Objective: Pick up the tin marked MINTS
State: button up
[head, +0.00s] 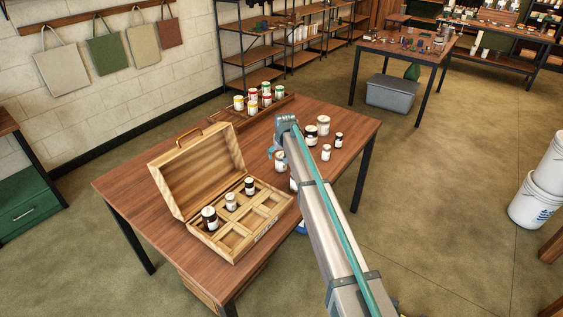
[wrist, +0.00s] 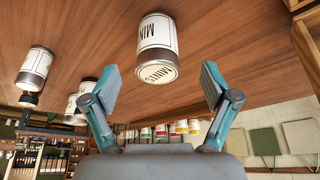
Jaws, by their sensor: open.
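The MINTS tin (wrist: 157,45) is a white tin with a dark brown band and its name on both side and end face. It appears upside down in the wrist view, on the wooden table (wrist: 240,50). My gripper (wrist: 160,72) is open and empty, its two teal fingers spread left and right of the tin's line, with the tin beyond the fingertips and apart from them. In the head view my gripper (head: 280,140) is above the table's middle, close to a white tin (head: 280,161). Labels are too small to read there, and my arm hides part of the group.
Other tins stand to the right, including a large white one (head: 324,125) and a small one (head: 326,153). An open wooden case (head: 195,175) with compartments and several tins is at left. A tray (head: 245,120) of colourful tins stands behind. The table's right front corner is close.

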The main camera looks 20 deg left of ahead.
aim_at(281, 160)
jog(key=shift+w+p+x, duration=0.2)
jog(key=shift+p+x, duration=1.25)
jog(key=shift+x, duration=1.9)
jog(key=shift+r, duration=0.15)
jog(key=c, duration=1.3)
jog(key=shift+r, duration=0.1)
